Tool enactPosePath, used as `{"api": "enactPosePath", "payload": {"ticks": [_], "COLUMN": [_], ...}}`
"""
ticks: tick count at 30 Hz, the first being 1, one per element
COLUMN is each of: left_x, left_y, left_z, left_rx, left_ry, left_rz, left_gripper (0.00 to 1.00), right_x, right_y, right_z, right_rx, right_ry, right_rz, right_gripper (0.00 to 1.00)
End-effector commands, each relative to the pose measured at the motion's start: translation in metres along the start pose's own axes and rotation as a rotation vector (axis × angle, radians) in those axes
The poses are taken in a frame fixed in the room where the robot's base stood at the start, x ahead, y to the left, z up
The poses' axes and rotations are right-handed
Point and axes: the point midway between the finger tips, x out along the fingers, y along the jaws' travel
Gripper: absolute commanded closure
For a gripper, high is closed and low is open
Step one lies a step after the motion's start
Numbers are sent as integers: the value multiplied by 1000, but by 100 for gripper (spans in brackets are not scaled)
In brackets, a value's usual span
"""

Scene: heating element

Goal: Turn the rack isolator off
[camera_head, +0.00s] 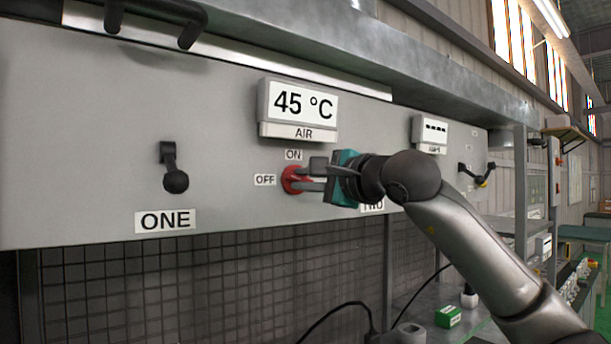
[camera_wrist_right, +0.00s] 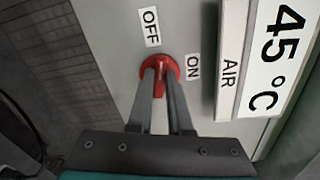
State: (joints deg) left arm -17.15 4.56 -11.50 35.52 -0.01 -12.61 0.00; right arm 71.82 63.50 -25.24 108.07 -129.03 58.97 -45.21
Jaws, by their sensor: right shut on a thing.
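The rack isolator is a red rotary knob (camera_head: 290,180) on the grey panel, with an ON label (camera_head: 293,155) above it and an OFF label (camera_head: 265,180) to its left. My right gripper (camera_head: 306,177) reaches in from the right and is shut on the knob, one finger above and one below. In the right wrist view the red knob (camera_wrist_right: 159,86) shows between the two dark fingers. Its grip appears to point towards the OFF label (camera_wrist_right: 150,27), not the ON label (camera_wrist_right: 193,67); the fingers hide part of it. My left gripper is not in view.
A 45 °C AIR display (camera_head: 303,108) sits just above the knob. A black lever (camera_head: 175,178) above the ONE label is to the left, and another lever (camera_head: 480,174) is far right. A black bar handle (camera_head: 155,15) sticks out at top left. Wire mesh lies below the panel.

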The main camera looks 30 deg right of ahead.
Motion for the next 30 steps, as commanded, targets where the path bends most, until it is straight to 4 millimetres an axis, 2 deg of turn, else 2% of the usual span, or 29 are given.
{"api": "enactPosePath", "payload": {"ticks": [12,30], "left_x": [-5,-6], "left_y": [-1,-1], "left_z": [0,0], "left_rx": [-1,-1], "left_ry": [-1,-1], "left_rz": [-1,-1], "left_gripper": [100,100], "right_x": [0,0], "right_y": [1,2], "right_z": [1,1], "right_rx": [-237,-289], "right_ry": [-3,-2], "right_rz": [-1,0], "right_gripper": [100,100]}}
